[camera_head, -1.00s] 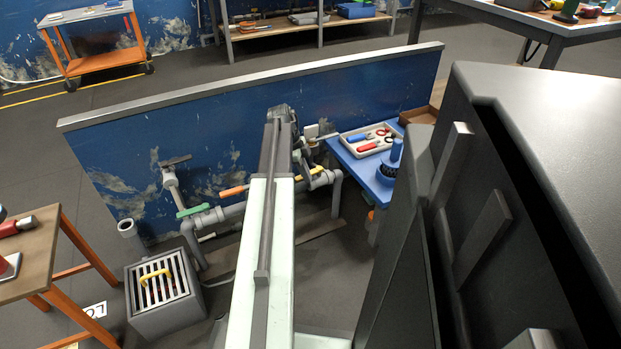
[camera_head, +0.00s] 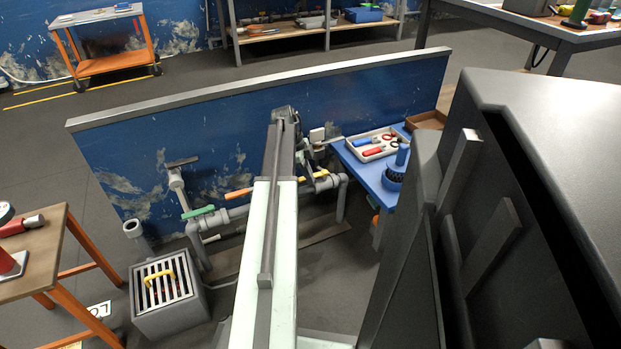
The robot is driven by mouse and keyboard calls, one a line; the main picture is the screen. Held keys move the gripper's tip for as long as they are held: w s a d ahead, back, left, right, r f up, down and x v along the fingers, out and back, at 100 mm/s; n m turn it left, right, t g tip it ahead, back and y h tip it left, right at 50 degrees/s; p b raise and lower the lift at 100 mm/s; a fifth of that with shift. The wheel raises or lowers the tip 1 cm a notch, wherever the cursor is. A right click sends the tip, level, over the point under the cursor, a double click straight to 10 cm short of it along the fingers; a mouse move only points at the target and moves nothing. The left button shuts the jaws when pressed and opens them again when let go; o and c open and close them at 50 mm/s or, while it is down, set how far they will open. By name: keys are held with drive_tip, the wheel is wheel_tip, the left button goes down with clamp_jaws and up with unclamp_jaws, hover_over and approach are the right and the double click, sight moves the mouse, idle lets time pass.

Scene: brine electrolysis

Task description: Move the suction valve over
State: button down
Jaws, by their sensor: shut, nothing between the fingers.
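Grey pipework runs along the foot of a blue wall panel (camera_head: 235,130) and carries several lever handles. A green lever (camera_head: 197,212) is at its left, an orange lever (camera_head: 238,193) in the middle, and a yellow lever (camera_head: 314,176) just right of my arm. A grey T-shaped handle (camera_head: 181,162) stands on an upright pipe at the left. I cannot tell which of these is the suction valve. My pale arm reaches forward over the pipes and hides part of them. My gripper's fingers are hidden behind the arm's far end.
A grated grey box (camera_head: 172,318) with a yellow handle stands on the floor at the left. A blue table (camera_head: 366,179) with a tray of tools (camera_head: 358,153) is right of the pipes. A brown-topped table (camera_head: 30,262) is at the left edge. Dark bodywork fills the right.

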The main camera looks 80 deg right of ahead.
drive_tip(key=shift+w+d, duration=0.3)
drive_tip(key=shift+s+d, duration=0.6)
drive_tip(key=shift+s, duration=0.15)
drive_tip(key=s+a+r+p, duration=0.2)
drive_tip(key=a, duration=0.3)
drive_tip(key=w+d+r+p, duration=0.2)
drive_tip(key=d+r+p, duration=0.1)
drive_tip(key=r+p, duration=0.4)
drive_tip(key=shift+r+p, duration=0.3)
drive_tip(key=shift+p, duration=0.05)
